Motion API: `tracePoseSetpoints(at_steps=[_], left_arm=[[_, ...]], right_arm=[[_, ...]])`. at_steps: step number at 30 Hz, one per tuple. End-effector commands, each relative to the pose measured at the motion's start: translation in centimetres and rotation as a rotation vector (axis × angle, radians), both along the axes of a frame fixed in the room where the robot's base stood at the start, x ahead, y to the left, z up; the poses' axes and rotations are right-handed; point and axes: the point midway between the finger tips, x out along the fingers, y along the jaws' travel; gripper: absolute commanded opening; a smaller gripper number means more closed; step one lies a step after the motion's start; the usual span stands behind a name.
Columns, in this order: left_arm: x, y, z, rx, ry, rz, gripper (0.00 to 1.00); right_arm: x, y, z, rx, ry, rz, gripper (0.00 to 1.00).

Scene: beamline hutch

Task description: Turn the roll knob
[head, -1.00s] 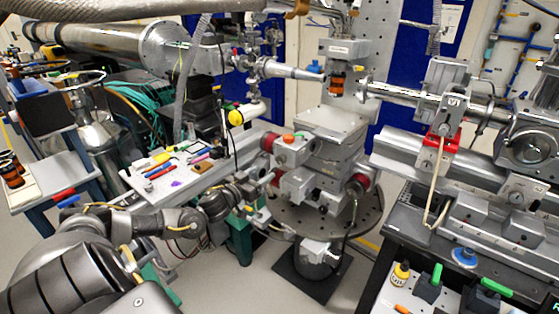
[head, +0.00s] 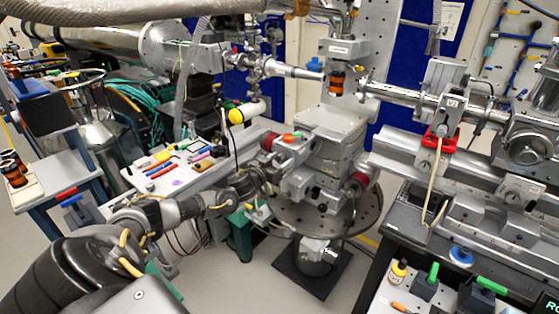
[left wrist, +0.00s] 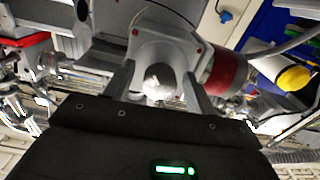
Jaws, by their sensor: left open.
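The grey stage stack (head: 325,150) stands on a round drilled plate in the middle of the head view. In the left wrist view a silvery rounded knob (left wrist: 158,82) sits between the two open fingers of my left gripper (left wrist: 158,90). I cannot tell whether they touch it. A red cylinder (left wrist: 230,72) is just right of the fingers. No knob label is readable.
A white bench with tools (head: 175,165) lies left of the stack, close to my left arm. A steel beam pipe (head: 290,70) runs behind it. A rail bench (head: 450,165) and black table stand at the right. Open floor shows in front.

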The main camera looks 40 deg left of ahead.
Motion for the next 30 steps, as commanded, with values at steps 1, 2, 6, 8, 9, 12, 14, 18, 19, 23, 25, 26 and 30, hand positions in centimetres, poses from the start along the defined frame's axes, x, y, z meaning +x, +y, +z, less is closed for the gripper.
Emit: tracePoseSetpoints(at_steps=[1, 2, 6, 8, 9, 12, 14, 18, 19, 23, 25, 26, 30], left_arm=[[-0.01, 0.00, -0.02, 0.000, 0.000, 0.000, 0.56], [-0.01, 0.00, -0.02, 0.000, 0.000, 0.000, 0.56], [-0.03, 0.02, -0.01, 0.000, 0.000, 0.000, 0.46], [-0.04, 0.03, 0.00, 0.000, 0.000, 0.000, 0.39], [-0.04, 0.04, 0.00, 0.000, 0.000, 0.001, 0.33], [-0.05, 0.04, 0.00, 0.000, 0.000, 0.001, 0.20], [-0.05, 0.05, 0.00, 0.000, 0.000, 0.001, 0.12], [-0.06, 0.06, 0.00, 0.004, 0.000, 0.001, 0.12], [-0.06, 0.06, 0.00, 0.007, 0.000, 0.001, 0.12], [-0.05, 0.09, 0.01, 0.037, 0.000, 0.001, 0.12], [-0.05, 0.09, -0.02, 0.066, 0.001, 0.001, 0.12], [-0.06, 0.09, -0.03, 0.083, 0.002, 0.001, 0.12], [-0.07, 0.15, -0.07, 0.177, 0.004, 0.002, 0.12]], right_arm=[[0.01, -0.01, -0.01, 0.000, 0.000, 0.000, 0.36], [0.01, -0.01, -0.01, 0.000, 0.000, 0.000, 0.36], [0.02, 0.00, -0.01, 0.000, 0.000, 0.000, 0.36], [0.02, 0.00, -0.01, 0.000, 0.000, 0.000, 0.36], [0.02, 0.00, -0.01, 0.000, 0.000, 0.000, 0.36], [0.03, 0.01, -0.01, 0.000, 0.000, 0.000, 0.36], [0.03, 0.01, -0.01, 0.000, 0.000, 0.000, 0.36], [0.03, 0.02, -0.02, 0.000, 0.000, 0.000, 0.36], [0.03, 0.02, -0.03, 0.000, -0.001, 0.000, 0.36], [0.03, 0.03, -0.09, 0.000, -0.001, 0.000, 0.36], [0.05, 0.03, -0.14, 0.000, -0.001, 0.000, 0.36], [0.04, 0.03, -0.16, 0.000, -0.001, 0.000, 0.36], [0.04, 0.03, -0.32, 0.000, -0.001, 0.000, 0.36]])
